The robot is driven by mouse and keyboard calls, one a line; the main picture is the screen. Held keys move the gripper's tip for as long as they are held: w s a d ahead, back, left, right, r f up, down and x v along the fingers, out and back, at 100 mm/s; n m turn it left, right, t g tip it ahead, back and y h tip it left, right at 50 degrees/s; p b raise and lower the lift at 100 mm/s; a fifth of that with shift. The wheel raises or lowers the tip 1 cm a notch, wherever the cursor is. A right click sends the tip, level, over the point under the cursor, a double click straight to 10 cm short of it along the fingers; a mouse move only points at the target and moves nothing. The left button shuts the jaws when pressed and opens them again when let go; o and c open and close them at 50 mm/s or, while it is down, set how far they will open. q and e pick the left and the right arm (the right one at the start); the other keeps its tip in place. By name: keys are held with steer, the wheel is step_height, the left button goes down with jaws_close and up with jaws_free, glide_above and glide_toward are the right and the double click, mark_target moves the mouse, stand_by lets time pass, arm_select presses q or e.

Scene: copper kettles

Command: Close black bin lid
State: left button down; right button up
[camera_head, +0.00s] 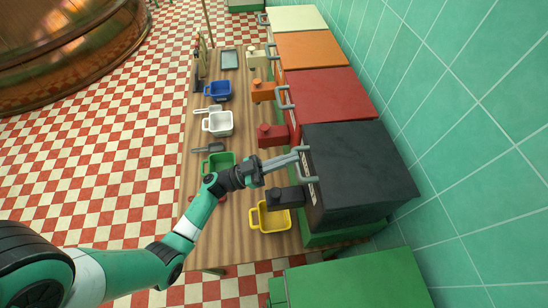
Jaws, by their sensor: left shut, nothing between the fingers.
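The black bin (368,205) stands at the right side of the wooden table, against the tiled wall. Its black lid (355,160) lies flat across the top, and I see no clear gap under it. A grey handle (309,180) sits on the lid's left edge. My left gripper (296,158) is shut, with its fingertips at or very near this handle; I cannot tell whether they touch it. Nothing shows between the fingers. My right gripper is not in view.
Red (322,95), orange (310,50) and cream (297,18) bins line the wall behind. A green box (355,280) is in front.

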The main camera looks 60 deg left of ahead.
arm_select(q)
steer(key=shift+f, duration=1.2)
step_height(320, 180, down, 5)
steer(key=b, duration=0.3)
steer(key=shift+s+r+b, duration=0.1)
steer(key=shift+r+b, duration=0.1)
steer(key=shift+b, duration=0.15)
steer(key=shift+r, duration=0.1)
